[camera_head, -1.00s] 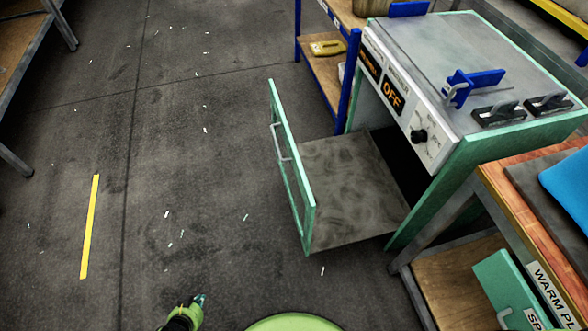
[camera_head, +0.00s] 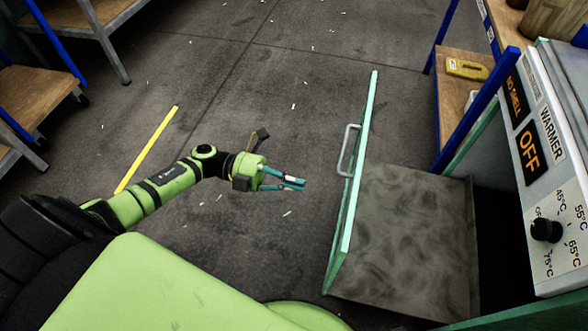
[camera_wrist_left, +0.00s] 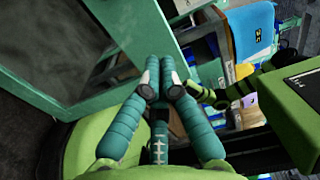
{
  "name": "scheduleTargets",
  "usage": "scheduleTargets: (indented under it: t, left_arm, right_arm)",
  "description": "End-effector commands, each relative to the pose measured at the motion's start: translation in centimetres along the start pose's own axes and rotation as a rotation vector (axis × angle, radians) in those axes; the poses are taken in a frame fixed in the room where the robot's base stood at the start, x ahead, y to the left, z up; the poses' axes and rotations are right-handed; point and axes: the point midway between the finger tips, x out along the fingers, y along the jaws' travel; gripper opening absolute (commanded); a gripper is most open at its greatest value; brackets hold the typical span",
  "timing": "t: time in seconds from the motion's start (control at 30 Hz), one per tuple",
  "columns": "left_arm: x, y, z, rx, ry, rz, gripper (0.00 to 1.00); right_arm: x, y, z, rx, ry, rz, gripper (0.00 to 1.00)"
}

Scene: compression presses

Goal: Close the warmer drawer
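The warmer drawer (camera_head: 410,240) is pulled out at the right of the head view. Its flat grey tray is empty, and its teal-edged front panel (camera_head: 345,215) stands upright with a pale handle (camera_head: 348,150) facing left. The warmer (camera_head: 545,150) is partly cut off and shows OFF. My left gripper (camera_head: 304,185) has teal fingers drawn together at the tips, with nothing in them. It is left of the front panel and handle, apart from them. In the left wrist view the fingers (camera_wrist_left: 158,88) converge in front of a teal-framed panel (camera_wrist_left: 112,72). My right gripper is not clearly visible.
A shelf unit (camera_head: 462,95) with a yellow object (camera_head: 467,69) stands behind the drawer. Shelves (camera_head: 35,85) stand at the far left. The floor (camera_head: 260,110) between them is clear except for small scraps and a yellow strip (camera_head: 147,150).

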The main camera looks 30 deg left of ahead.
Motion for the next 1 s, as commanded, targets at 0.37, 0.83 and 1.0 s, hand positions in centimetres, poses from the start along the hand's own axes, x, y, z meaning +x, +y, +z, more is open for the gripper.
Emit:
scheduleTargets:
  t: [0.37,0.83,1.0]
  left_arm:
    - [7.7,-0.2,0.1,0.000,-0.002,-0.004,0.00]
    - [9.9,0.0,0.1,-0.001,-0.004,-0.001,0.00]
    - [9.9,0.0,0.1,-0.001,-0.003,-0.001,0.00]
  right_arm:
    - [0.7,0.1,-0.1,-0.005,0.024,0.003,0.41]
    - [1.0,0.2,-0.1,-0.006,0.031,0.004,0.41]
    - [1.0,0.2,-0.1,-0.006,0.032,0.004,0.41]
